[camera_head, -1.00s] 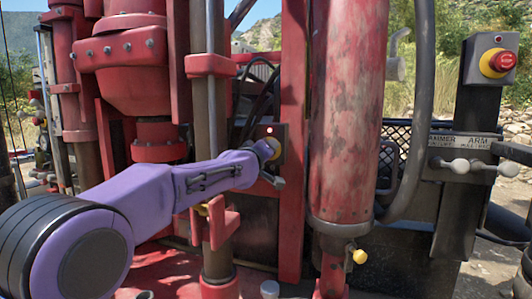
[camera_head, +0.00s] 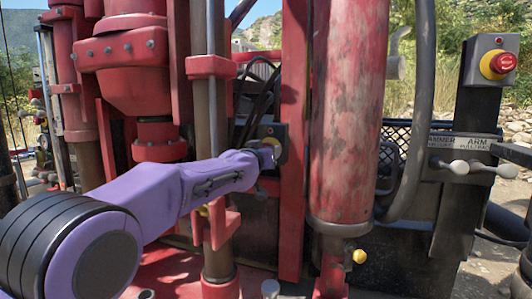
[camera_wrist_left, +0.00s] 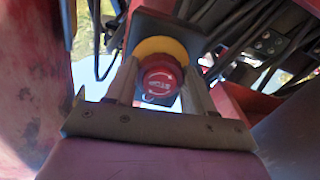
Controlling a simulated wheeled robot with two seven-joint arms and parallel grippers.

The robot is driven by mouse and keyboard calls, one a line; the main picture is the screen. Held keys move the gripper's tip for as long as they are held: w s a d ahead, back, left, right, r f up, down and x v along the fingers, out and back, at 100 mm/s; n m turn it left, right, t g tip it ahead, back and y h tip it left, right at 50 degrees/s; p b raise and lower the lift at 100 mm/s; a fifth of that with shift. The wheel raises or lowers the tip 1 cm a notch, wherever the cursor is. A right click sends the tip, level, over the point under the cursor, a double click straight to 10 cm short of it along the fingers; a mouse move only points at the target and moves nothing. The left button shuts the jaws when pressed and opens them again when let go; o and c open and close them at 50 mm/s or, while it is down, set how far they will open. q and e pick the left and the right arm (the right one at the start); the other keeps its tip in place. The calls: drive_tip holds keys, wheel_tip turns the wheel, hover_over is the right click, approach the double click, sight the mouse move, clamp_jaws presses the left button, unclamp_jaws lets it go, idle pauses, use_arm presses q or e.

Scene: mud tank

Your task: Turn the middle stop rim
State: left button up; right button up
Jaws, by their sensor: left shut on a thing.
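The middle stop's red rim (camera_wrist_left: 161,80) with its "STOP" cap faces me in the left wrist view. A yellow collar (camera_wrist_left: 158,46) lies behind it on a dark box. In the head view this box (camera_head: 279,133) is on a red post, mostly behind my left wrist. My left gripper (camera_wrist_left: 160,74) has one finger on each side of the red rim and is shut on it. In the head view the left gripper (camera_head: 268,156) is at the box, its fingers largely hidden. My right gripper is not in view.
Another red stop button (camera_head: 503,62) with a yellow collar is on a grey box at the far right. A thick red cylinder (camera_head: 345,115) stands close to the right of my left gripper. Black hoses (camera_wrist_left: 250,40) run near the middle stop.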

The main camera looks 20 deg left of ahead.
use_arm(q)
drive_tip(key=shift+r+m, duration=0.1)
drive_tip(key=shift+m, duration=0.3)
drive_tip(key=o, duration=1)
drive_tip(key=shift+o, duration=0.2)
drive_tip(key=s+p, duration=0.3)
drive_tip(key=s, duration=0.7)
drive_tip(key=shift+s+a+p, duration=0.2)
drive_tip(key=shift+s+p, duration=0.05)
drive_tip(key=shift+p, duration=0.15)
